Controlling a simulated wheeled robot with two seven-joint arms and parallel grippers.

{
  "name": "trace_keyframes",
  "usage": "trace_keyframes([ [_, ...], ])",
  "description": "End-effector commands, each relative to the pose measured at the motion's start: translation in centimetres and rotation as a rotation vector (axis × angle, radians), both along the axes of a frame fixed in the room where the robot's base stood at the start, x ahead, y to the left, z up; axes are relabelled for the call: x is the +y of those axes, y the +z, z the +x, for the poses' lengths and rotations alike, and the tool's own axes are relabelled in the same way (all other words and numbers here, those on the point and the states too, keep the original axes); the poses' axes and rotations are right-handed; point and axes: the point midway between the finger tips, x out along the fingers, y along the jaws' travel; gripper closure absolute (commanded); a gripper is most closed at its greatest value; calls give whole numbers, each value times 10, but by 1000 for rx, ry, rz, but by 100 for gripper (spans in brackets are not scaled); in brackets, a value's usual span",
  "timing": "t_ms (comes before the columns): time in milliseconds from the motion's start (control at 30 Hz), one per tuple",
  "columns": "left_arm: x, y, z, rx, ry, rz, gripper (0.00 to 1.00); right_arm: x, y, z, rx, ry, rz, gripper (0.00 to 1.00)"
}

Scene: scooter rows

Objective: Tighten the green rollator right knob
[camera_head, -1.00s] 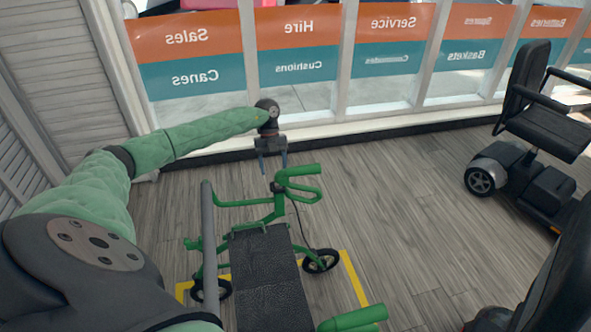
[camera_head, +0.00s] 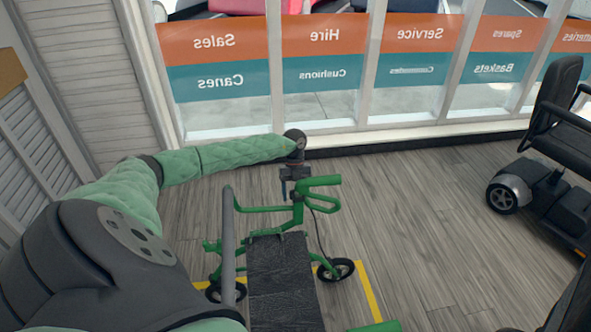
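The green rollator (camera_head: 314,268) stands on the floor at the lower middle, with a black seat (camera_head: 283,280) and a grey bar (camera_head: 228,245). Its far handle (camera_head: 320,182) is bright green, and a small dark knob (camera_head: 296,196) appears on the post below it. The end of the near handle (camera_head: 380,327) shows at the bottom edge. My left gripper (camera_head: 290,189) points down beside the far handle post, at the dark knob. One bluish finger shows; the other is hidden or blends with the post, so its opening and any contact are unclear. My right gripper is out of view.
Yellow floor tape (camera_head: 370,290) runs around the rollator. A black mobility scooter (camera_head: 550,205) stands at the right, and another dark shape fills the lower right corner. A glass front with signs (camera_head: 420,55) lies behind. The wood floor between rollator and scooter is clear.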

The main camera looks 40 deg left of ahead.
Motion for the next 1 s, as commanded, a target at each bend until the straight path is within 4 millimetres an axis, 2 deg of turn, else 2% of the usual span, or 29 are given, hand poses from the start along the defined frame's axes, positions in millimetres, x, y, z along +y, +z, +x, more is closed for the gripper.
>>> trace_keyframes([
  [133,0,0,0,0,0,0,38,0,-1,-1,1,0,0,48],
  [167,0,0,0,0,0,0,42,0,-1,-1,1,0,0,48],
  [367,0,0,0,-1,0,1,82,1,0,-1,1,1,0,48],
  [400,0,0,0,-1,0,1,83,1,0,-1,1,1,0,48],
  [733,2,0,-1,-39,2,-30,83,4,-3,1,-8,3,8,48],
  [1000,4,-2,-3,-177,3,-139,83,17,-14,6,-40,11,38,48],
])
